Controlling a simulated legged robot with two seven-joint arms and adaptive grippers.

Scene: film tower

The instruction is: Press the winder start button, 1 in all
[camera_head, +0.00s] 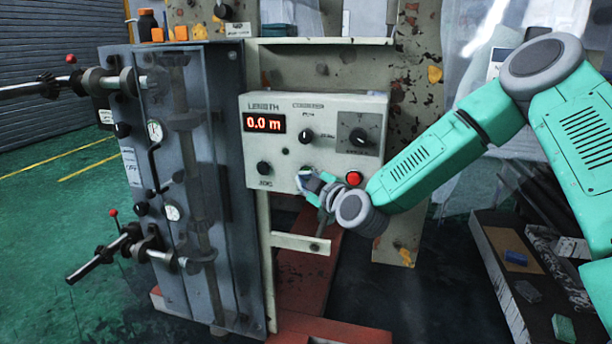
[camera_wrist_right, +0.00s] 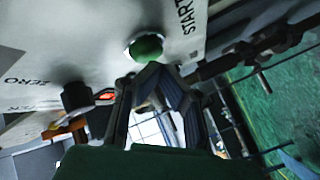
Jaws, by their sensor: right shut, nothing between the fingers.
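The winder start button is a green round button in a white ring, beside the word START, at the top middle of the right wrist view (camera_wrist_right: 147,47). It sits on the pale control box (camera_head: 283,160), low on its front. My right gripper (camera_head: 305,182) is shut and empty, with its tips at the lower part of the box. In the right wrist view its tips (camera_wrist_right: 154,70) overlap the button's lower edge. I cannot tell whether they touch it. In the head view the gripper largely hides the button. My left gripper is not in view.
A red button (camera_head: 354,178) is close right of the gripper. A black knob (camera_head: 264,168) is to the left, under a red display (camera_head: 264,123) reading 0.0 m. A grey cabinet (camera_head: 225,200) with protruding handles stands left. A dark crate (camera_head: 520,270) stands lower right.

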